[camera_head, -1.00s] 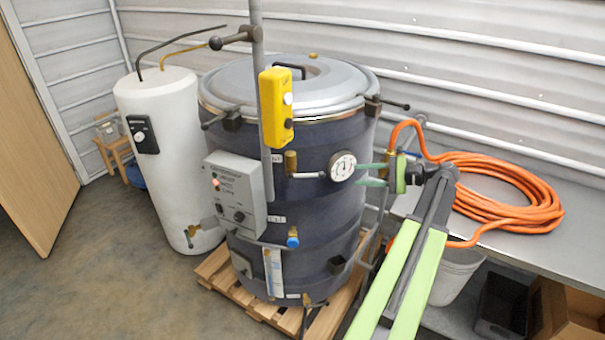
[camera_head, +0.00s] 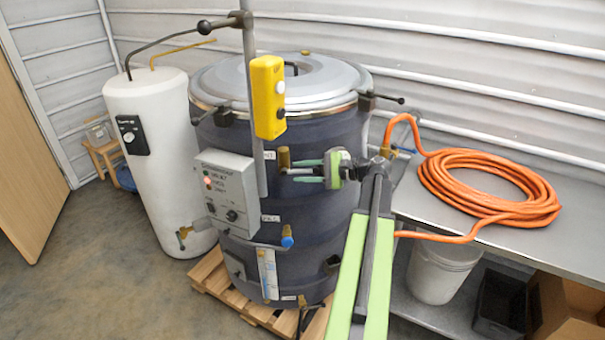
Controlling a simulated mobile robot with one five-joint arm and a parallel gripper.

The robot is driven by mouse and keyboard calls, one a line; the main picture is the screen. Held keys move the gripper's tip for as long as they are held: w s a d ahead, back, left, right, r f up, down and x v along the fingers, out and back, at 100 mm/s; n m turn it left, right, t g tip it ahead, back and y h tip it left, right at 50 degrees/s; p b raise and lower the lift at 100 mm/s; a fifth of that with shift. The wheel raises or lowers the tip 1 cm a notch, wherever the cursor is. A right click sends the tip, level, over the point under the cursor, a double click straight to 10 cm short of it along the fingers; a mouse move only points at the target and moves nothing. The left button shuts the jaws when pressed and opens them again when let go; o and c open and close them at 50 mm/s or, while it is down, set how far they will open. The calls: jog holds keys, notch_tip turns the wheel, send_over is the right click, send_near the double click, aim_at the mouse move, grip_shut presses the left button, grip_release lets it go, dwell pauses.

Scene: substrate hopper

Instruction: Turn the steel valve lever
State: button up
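The steel valve lever (camera_head: 298,171) sticks out to the right from a brass valve (camera_head: 284,157) on the front of the dark blue hopper drum. My gripper (camera_head: 292,172) points left at the lever with its two green fingers, one above and one below it. The fingers look apart, with the lever's silver bar showing between them. I cannot tell whether either finger touches it. The lever's outer end and the round gauge are hidden behind my gripper.
The drum (camera_head: 320,235) stands on a wooden pallet (camera_head: 212,275). A yellow control box (camera_head: 267,97) hangs on a grey post left of the valve. A grey panel (camera_head: 226,188) is below it. An orange hose (camera_head: 490,205) lies coiled on the metal bench at right.

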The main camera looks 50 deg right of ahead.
grip_shut()
dwell(1.4)
